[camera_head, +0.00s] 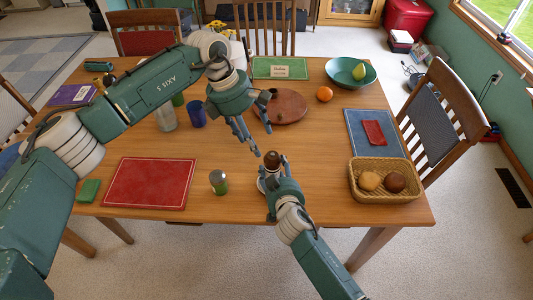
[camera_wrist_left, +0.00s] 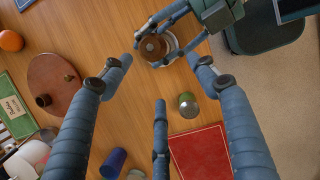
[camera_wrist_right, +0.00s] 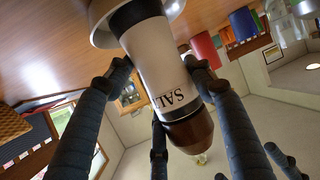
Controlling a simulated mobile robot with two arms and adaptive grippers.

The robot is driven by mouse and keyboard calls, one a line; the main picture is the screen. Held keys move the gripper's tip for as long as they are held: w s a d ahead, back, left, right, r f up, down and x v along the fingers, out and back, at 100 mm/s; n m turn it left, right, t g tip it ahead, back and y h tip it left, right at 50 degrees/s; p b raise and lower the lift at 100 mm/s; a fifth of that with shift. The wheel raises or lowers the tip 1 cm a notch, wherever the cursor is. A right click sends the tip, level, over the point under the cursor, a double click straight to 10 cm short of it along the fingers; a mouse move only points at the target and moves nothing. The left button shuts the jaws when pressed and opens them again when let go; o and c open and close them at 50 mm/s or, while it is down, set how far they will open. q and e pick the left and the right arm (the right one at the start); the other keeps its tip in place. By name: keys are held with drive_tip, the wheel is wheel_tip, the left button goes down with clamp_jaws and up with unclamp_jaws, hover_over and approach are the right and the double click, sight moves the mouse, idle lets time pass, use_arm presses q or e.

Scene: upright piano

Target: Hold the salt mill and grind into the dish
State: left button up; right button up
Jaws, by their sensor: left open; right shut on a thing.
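The salt mill (camera_wrist_right: 152,60) has a pale body lettered "SAL", a dark band and a brown wooden top; its top (camera_head: 273,158) also shows in the head view. My right gripper (camera_head: 276,178) is shut on the salt mill near the table's front edge. A whitish dish (camera_wrist_right: 98,22) lies by the mill's lower end; its rim (camera_wrist_left: 176,44) shows around the mill top in the left wrist view. I cannot tell whether mill and dish touch. My left gripper (camera_head: 248,145) is open and empty, its fingers spread just above and beside the mill's top.
A green-and-silver shaker (camera_head: 219,181) and a red mat (camera_head: 150,183) are left of the mill. A wicker basket (camera_head: 382,198) with two round things is right. Behind are a round brown board (camera_head: 285,107), an orange (camera_head: 324,94) and a blue cup (camera_head: 196,115).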

sight(268, 159)
use_arm(q)
drive_tip(key=d+f+n+t, duration=0.1)
drive_tip(key=f+n, duration=0.1)
drive_tip(key=f, duration=0.1)
drive_tip(key=d+f+n+t, duration=0.1)
drive_tip(key=f+n, duration=0.1)
drive_tip(key=f, duration=0.1)
drive_tip(key=d+f+n+t, duration=0.1)
drive_tip(key=d+f+n, duration=0.1)
drive_tip(key=f, duration=0.2)
drive_tip(key=shift+w, duration=0.1)
idle(0.5)
drive_tip(key=c, duration=1.1)
